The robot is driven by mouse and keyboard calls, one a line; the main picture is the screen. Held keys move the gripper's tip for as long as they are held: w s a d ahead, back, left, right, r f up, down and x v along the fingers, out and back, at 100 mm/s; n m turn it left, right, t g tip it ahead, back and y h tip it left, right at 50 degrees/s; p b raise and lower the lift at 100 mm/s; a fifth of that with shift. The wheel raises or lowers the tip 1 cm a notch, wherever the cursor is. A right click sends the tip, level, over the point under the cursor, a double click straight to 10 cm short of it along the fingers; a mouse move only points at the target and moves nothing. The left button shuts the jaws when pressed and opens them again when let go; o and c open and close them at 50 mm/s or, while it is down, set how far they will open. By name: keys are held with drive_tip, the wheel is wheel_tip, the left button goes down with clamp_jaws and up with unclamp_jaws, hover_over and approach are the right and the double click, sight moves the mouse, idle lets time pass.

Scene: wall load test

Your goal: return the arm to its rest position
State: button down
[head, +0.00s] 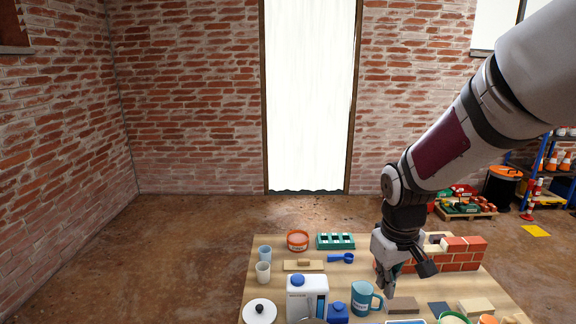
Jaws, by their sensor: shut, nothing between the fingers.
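My arm (450,145) reaches in from the upper right of the head view and points down over the table. My gripper (390,288) hangs over the right part of the wooden table (255,280), in front of the small brick wall (458,258). It is shut, with nothing visible held in it. Its fingertips are close above a flat brown block (402,305); I cannot tell whether they touch it.
A blue mug (363,300) stands just left of my gripper. Floor left of the table is clear.

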drive_tip(key=s+r+m+t+p, duration=0.1)
drive_tip(key=s+r+m+p, duration=0.1)
drive_tip(key=s+r, duration=0.6)
drive_tip(key=s+r+m+t+p, duration=0.1)
drive_tip(key=s+r, duration=0.7)
drive_tip(key=s, duration=0.8)
drive_tip(key=shift+s+a+r+m+t+y+p, duration=0.3)
drive_tip(key=shift+a+r+m+t+y+p, duration=0.05)
drive_tip(key=shift+a+m+t+y+p, duration=0.05)
